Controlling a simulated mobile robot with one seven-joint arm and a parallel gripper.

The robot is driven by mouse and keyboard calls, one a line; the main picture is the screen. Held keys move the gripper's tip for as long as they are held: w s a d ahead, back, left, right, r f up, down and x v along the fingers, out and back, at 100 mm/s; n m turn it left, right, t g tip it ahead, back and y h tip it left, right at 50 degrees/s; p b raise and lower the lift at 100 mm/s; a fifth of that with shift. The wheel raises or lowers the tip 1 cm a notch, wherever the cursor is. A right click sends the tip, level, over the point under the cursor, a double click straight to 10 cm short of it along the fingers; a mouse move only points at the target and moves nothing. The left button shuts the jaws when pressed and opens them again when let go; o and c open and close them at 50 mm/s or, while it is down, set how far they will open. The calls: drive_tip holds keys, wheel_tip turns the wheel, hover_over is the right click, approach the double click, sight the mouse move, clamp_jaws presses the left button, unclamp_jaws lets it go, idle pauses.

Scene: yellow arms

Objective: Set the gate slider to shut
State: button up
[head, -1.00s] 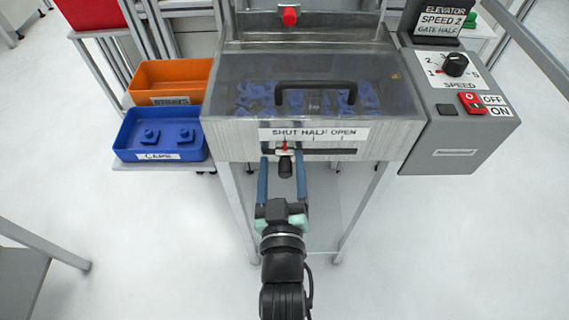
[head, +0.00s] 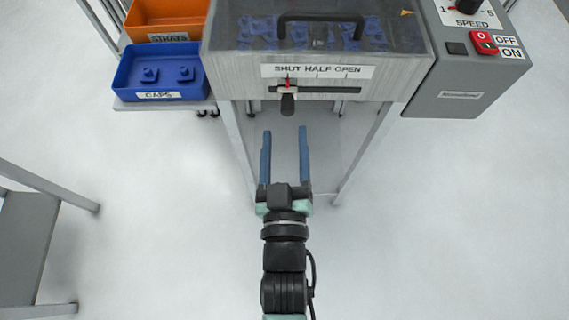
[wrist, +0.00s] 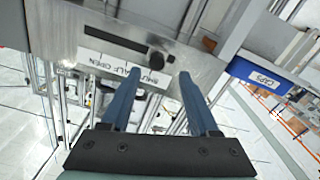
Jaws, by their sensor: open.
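The gate slider (head: 288,104) has a black knob and a red pointer, on the front of the metal hopper (head: 400,88). In the head view its pointer stands under the word SHUT on the label (head: 317,71), at the left part of the slot. The knob also shows in the wrist view (wrist: 156,58). My gripper (head: 285,131) is open and empty. Its two blue fingers point toward the knob, and in the head view there is a gap between fingertips and knob.
A blue CAPS bin (head: 160,72) and an orange STRAYS bin (head: 165,20) stand to the left. A grey control box (head: 465,75) with a red switch (head: 484,42) is at the right. A grey table (head: 30,240) is at lower left. The floor around my arm is clear.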

drive_tip(key=shift+s, duration=2.6)
